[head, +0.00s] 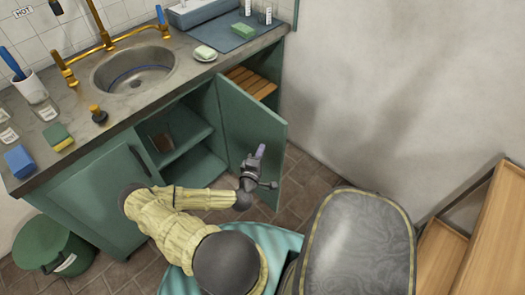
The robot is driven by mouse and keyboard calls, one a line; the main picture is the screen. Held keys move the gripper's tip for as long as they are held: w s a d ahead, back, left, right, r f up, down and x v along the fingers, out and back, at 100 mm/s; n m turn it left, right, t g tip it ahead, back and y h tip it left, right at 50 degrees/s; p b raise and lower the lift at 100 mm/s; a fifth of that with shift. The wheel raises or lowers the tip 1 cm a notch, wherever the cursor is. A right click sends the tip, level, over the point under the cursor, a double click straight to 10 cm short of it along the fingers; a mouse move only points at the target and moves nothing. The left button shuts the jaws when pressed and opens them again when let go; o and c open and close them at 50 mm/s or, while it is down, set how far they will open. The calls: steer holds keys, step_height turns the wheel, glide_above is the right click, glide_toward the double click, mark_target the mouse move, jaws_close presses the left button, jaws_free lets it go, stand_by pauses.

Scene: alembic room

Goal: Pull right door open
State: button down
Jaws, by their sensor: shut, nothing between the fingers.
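The right door (246,127) of the green cabinet under the sink stands swung open toward me. The cabinet inside shows a shelf (188,142) with a small brown item on it. The left door (100,190) is closed, with a dark handle (140,160). My gripper (261,152) is at the lower part of the open right door, in front of its face as seen from here. It is shut with nothing in it. Whether it touches the door I cannot tell. The right door's own handle is not visible.
The counter above holds a sink (133,75), a soap dish (205,54), sponges and bottles. A green bin (57,242) stands at the lower left. Wooden slats (250,82) show in an opening right of the door. A wooden unit (490,235) is at the right.

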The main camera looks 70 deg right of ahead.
steer(key=s+a+b, duration=0.1)
steer(key=a+b, duration=0.1)
steer(key=a, duration=1.5)
steer(key=shift+a, duration=0.2)
steer(key=w+d+p, duration=0.1)
steer(key=d+p, duration=0.1)
steer(key=d, duration=1.4)
steer(key=shift+d, duration=0.35)
steer(key=shift+w+a, duration=0.1)
